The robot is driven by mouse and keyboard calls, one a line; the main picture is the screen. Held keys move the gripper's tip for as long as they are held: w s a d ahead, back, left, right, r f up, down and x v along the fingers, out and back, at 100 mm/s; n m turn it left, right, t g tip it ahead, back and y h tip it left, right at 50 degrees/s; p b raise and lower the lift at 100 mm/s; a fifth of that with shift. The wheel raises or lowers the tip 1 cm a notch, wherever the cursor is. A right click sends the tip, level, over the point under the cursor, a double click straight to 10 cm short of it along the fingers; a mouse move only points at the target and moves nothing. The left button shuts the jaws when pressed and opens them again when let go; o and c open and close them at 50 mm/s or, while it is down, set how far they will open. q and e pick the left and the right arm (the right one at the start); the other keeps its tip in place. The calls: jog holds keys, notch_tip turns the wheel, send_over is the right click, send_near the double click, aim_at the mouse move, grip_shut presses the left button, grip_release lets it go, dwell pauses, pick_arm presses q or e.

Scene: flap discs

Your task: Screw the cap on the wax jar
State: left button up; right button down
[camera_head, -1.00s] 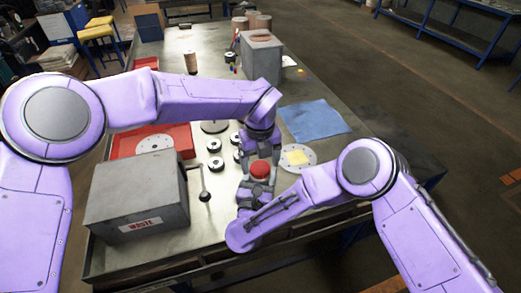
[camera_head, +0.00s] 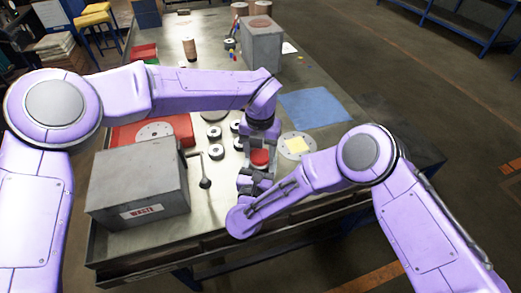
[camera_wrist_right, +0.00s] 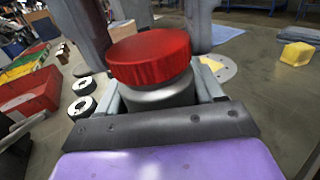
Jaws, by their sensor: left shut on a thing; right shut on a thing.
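The wax jar (camera_wrist_right: 158,97) is a grey metal jar held upright between the fingers of my right gripper (camera_wrist_right: 170,95). Its red cap (camera_wrist_right: 150,56) sits on top of the jar in the right wrist view and looks slightly tilted there. How far the threads engage is hidden. In the head view the red cap (camera_head: 260,157) shows between the two grippers. My left gripper (camera_head: 260,148) comes down from above and is shut on the red cap. My right gripper (camera_head: 258,172) comes in from the lower right, shut on the jar.
A grey waste box (camera_head: 135,185) stands at the front left, with a dark spoon-like tool (camera_head: 204,175) beside it. Several small discs (camera_head: 215,152) lie left of the grippers. A blue cloth (camera_head: 315,108) and a round plate with a yellow block (camera_head: 297,146) lie to the right.

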pick_arm(q)
jog(key=shift+m, duration=1)
jog(key=o, duration=1.2)
jog(key=shift+c, duration=0.2)
jog(key=shift+r, duration=2.25)
jog(key=shift+c, duration=0.5)
notch_tip(320, 180, up, 4)
jog(key=n, duration=0.3)
jog(key=shift+f+n, duration=0.25)
jog(key=shift+n, duration=0.15)
